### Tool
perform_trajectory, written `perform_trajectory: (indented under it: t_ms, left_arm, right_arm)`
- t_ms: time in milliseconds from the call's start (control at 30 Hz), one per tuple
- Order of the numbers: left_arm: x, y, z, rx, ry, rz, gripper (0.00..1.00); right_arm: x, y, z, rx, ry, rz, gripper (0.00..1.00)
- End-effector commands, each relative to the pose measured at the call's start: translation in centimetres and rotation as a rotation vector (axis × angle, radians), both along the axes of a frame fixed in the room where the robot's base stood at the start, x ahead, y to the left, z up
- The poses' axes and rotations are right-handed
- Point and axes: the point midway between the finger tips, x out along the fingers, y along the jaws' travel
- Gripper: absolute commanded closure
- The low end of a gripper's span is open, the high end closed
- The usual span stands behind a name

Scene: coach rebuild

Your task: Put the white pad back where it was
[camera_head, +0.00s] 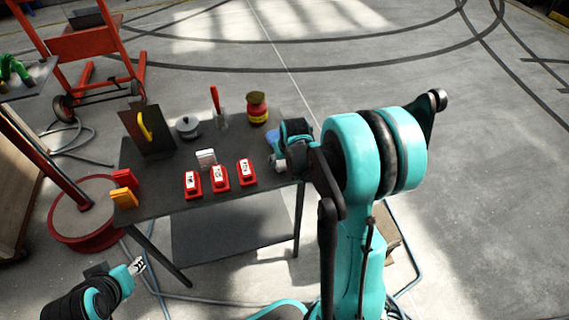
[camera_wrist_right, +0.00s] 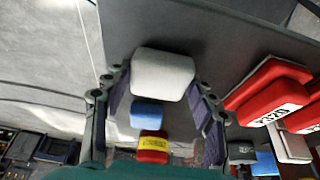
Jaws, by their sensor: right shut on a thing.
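My right gripper (camera_head: 283,160) is at the right edge of the grey table (camera_head: 240,136), shut on a white pad. The pad (camera_wrist_right: 163,75) sits between the two fingers in the right wrist view; in the head view only a small pale part of it (camera_head: 281,167) shows below the gripper. I cannot tell whether it touches the table. A blue thing (camera_head: 272,137) is just behind the gripper; a blue block (camera_wrist_right: 148,113) shows beyond the pad in the wrist view. My left gripper (camera_head: 138,266) is at the lower left, away from the table, empty as far as I see.
Three red blocks with white labels (camera_head: 219,177) stand left of the right gripper. An upright dark board (camera_head: 148,135) stands at the left.

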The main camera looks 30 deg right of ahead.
Motion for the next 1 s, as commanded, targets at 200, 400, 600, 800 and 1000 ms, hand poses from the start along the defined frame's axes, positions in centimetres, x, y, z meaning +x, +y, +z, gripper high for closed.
perform_trajectory:
  t_ms: [200, 400, 600, 800, 1000]
  left_arm:
    - [0.0, 0.0, 0.1, 0.0, 0.0, 0.0, 0.59]
    - [0.0, 0.0, 0.0, 0.0, 0.0, 0.0, 0.59]
    - [0.0, 0.0, 0.0, 0.0, 0.0, 0.0, 0.59]
    - [0.0, 0.0, 0.6, 0.0, 0.0, 0.0, 0.59]
    - [0.0, 0.0, 2.5, 0.0, 0.0, 0.0, 0.59]
  right_arm:
    - [0.0, 0.0, 0.1, 0.0, 0.0, -0.001, 0.67]
    - [0.0, 0.0, -0.1, 0.001, 0.001, -0.001, 0.23]
    - [0.0, 0.0, -0.1, 0.0, 0.0, -0.001, 0.23]
    - [-0.3, 0.0, 1.0, 0.0, 0.0, -0.001, 0.23]
    - [-1.8, 0.4, 4.9, 0.0, 0.0, -0.001, 0.23]
